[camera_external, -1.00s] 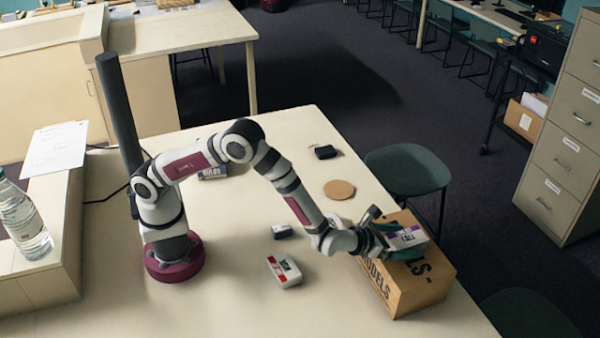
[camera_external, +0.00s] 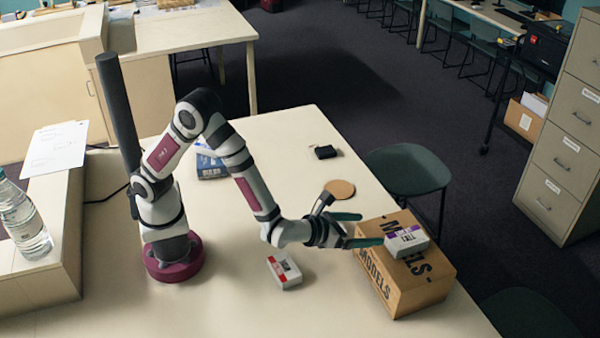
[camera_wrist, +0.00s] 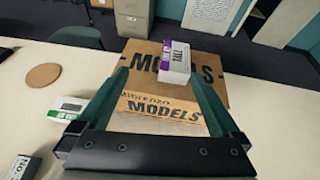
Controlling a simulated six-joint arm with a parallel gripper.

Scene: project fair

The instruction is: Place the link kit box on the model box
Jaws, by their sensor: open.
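The link kit box (camera_external: 405,241), white with a purple band, lies on top of the model box (camera_external: 405,285), a brown carton lettered MODELS. In the wrist view the link kit box (camera_wrist: 175,62) rests on the top of the model box (camera_wrist: 215,80), near the middle. My gripper (camera_external: 372,229) is open and empty, drawn back toward my base from the link kit box. In the wrist view its two teal fingers (camera_wrist: 158,78) are spread wide with the carton beyond them, and the link kit box appears clear of both.
A white-and-red box (camera_external: 285,270), a blue box (camera_external: 211,165), a black box (camera_external: 325,152) and a round cork mat (camera_external: 340,189) lie on the table. The wrist view shows a white-and-green item (camera_wrist: 67,108) at left. A green chair (camera_external: 408,172) stands beside the table.

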